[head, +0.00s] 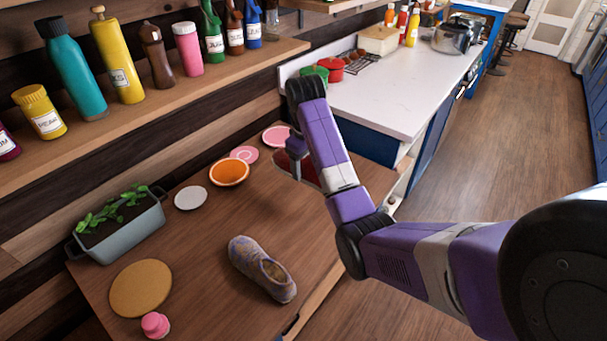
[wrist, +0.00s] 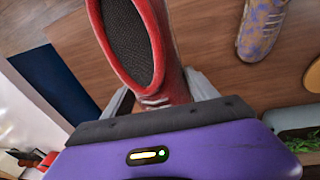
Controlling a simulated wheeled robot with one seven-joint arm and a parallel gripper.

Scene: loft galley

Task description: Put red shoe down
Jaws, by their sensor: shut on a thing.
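The red shoe (wrist: 173,62) with a dark inside is between the two grey fingers of my gripper (wrist: 160,92) in the wrist view. The fingers are shut on it. In the head view my gripper (head: 293,152) points down at the far end of the wooden table (head: 215,255). Part of the red shoe (head: 306,174) shows beneath it, and my arm hides the rest. I cannot tell whether the shoe touches the table top. A purple and tan patterned shoe (head: 262,268) lies on the table nearer to me; it also shows in the wrist view (wrist: 262,25).
An orange bowl (head: 229,173), pink plates (head: 244,154) and a white saucer (head: 190,198) lie along the wall side. A planter (head: 122,228), a round tan board (head: 141,288) and a pink jar (head: 155,325) stand left. The white counter (head: 395,95) lies beyond. Bare table surrounds the patterned shoe.

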